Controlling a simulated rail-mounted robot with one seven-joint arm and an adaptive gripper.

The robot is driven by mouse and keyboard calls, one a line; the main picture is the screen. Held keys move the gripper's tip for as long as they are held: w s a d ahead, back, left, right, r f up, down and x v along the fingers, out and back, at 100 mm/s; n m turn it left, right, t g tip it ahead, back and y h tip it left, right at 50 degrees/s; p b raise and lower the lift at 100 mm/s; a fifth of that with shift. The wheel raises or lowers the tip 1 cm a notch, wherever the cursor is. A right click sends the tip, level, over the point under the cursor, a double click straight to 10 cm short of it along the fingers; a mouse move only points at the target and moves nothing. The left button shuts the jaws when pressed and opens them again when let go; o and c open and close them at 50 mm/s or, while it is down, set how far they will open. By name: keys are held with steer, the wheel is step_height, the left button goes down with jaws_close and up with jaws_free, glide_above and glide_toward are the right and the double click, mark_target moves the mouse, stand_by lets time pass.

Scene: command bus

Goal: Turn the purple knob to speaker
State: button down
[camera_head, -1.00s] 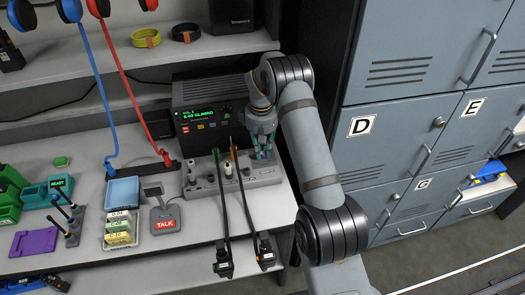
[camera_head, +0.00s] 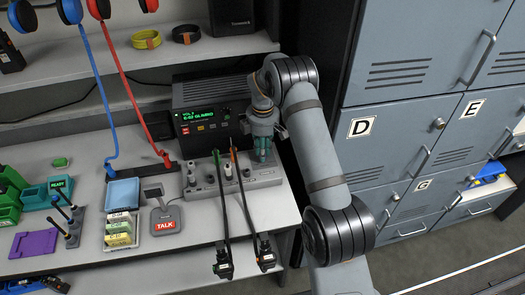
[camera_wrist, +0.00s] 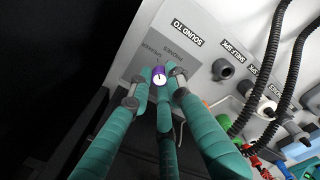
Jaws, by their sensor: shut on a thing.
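The purple knob (camera_wrist: 158,70) shows in the wrist view between the teal fingers of my gripper (camera_wrist: 158,82). It has a white face with a small dark mark; which label it points to is too small to tell. My gripper is shut on the knob, with fingers on both sides and a third below it in the picture. Beside the knob, the grey panel (camera_wrist: 140,62) carries SOUND TO, PHONES and SPEAKER labels. In the head view, my gripper (camera_head: 263,158) points down at the right end of the grey control box (camera_head: 262,181), and the knob is hidden behind the fingers.
A black radio (camera_head: 203,125) with a green display stands behind the box. Grey lockers (camera_head: 390,130) stand to the right. A TALK pad (camera_head: 166,219) lies left.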

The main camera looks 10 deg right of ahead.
steer(key=shift+s+d+f+n, duration=0.1)
steer(key=shift+s+d+n, duration=0.05)
steer(key=shift+n, duration=0.15)
stand_by(0.4)
steer(key=c, duration=1.8)
jaws_free()
steer(key=shift+o, duration=0.9)
steer(key=shift+w+r, duration=0.2)
steer(key=shift+r, duration=0.45)
step_height(320, 180, up, 11)
steer(key=shift+s, duration=0.3)
steer(key=shift+f, duration=0.1)
steer(key=f, duration=1.2)
steer(key=shift+w, duration=0.25)
